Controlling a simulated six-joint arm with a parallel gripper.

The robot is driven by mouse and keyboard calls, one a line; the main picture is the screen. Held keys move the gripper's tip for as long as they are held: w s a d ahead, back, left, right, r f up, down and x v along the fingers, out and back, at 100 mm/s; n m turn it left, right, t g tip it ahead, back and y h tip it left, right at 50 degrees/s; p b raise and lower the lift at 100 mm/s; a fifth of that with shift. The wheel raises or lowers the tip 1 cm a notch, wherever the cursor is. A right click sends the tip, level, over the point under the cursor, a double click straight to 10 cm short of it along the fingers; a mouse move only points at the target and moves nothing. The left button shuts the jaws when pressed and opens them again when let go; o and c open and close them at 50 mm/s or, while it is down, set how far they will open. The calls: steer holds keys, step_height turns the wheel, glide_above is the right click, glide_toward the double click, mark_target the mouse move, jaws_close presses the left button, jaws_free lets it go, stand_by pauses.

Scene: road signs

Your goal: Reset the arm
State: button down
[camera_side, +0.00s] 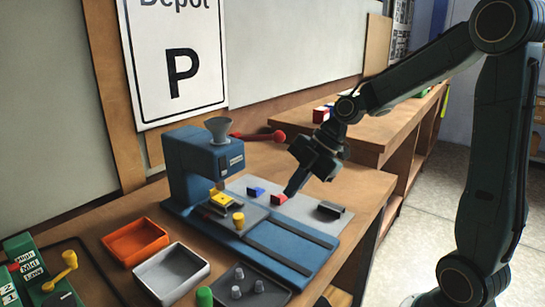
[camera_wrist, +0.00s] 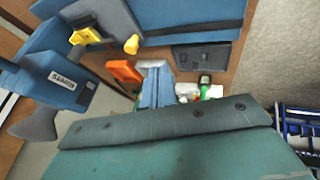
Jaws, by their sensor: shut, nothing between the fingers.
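My gripper (camera_side: 291,190) points down over the grey plate at the right of the blue press (camera_side: 190,160). It is shut with nothing in it. Its tip is close beside a small red block (camera_side: 278,199) in the side view; I cannot tell if they touch. A small blue block (camera_side: 256,191) lies just left of the red one. In the wrist view a large dark green body fills the lower part and hides much of the scene.
An orange tray (camera_side: 135,241), a grey tray (camera_side: 171,271) and a dark tray (camera_side: 244,286) with small pegs stand at the front. A dark block (camera_side: 330,210) lies right of my gripper. The red lever (camera_side: 265,135) sticks out behind the press.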

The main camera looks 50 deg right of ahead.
steer(key=s+a+r+m+h, duration=0.1)
steer(key=s+r+m+h, duration=0.1)
steer(key=s+m, duration=0.6)
steer(key=s+a+r+m+t+h, duration=0.1)
steer(key=s+r+m, duration=0.3)
steer(key=s+m, duration=0.5)
steer(key=shift+s+a+h, duration=0.6)
steer(key=shift+s+h, duration=0.25)
steer(key=shift+h, duration=0.05)
